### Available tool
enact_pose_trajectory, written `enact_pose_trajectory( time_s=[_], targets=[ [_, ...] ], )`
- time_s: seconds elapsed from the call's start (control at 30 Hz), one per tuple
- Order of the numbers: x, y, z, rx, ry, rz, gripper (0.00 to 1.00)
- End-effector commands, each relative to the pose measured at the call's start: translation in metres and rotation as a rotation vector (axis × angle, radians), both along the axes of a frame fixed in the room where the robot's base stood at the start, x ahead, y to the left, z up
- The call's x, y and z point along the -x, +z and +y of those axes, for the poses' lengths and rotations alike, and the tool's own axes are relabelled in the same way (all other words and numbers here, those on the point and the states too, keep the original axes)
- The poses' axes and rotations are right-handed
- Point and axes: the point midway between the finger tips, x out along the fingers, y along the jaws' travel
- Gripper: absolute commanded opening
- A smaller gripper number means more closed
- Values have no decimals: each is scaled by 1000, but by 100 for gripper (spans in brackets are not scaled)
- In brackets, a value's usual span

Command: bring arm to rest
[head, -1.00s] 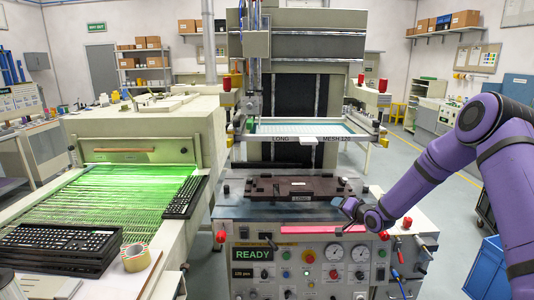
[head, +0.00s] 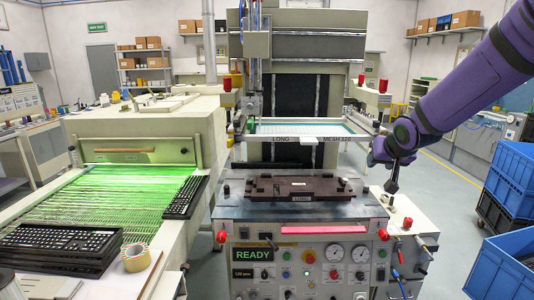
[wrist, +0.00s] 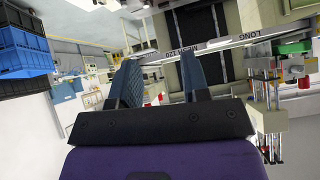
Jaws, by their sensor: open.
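My purple arm (head: 450,85) reaches in from the upper right in the head view. My gripper (head: 393,184) hangs at its end with its dark fingers pointing down, over the right end of the printer's cabinet. In the wrist view my gripper (wrist: 160,82) shows two fingers spread apart with nothing between them, so it is open and empty. The screen frame (head: 310,139) is above and behind the fixture. Any gap between fingertips and cabinet top is hard to judge.
Blue crates (head: 510,180) stand at the right. The printer's panel (head: 252,254) reads READY.

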Motion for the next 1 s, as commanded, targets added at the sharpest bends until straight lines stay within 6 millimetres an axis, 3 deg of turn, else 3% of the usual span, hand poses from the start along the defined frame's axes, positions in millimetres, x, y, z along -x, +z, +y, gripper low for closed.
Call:
enact_pose_trajectory(
  time_s=[0.03,0.2,0.5,0.8,1.0],
  targets=[
    [17,13,0,22,-3,8,43],
    [71,41,-4,77,-17,64,43],
    [176,73,-7,122,-19,166,43],
    [283,80,-4,109,27,270,43],
    [335,75,0,85,74,322,43]
  ],
)
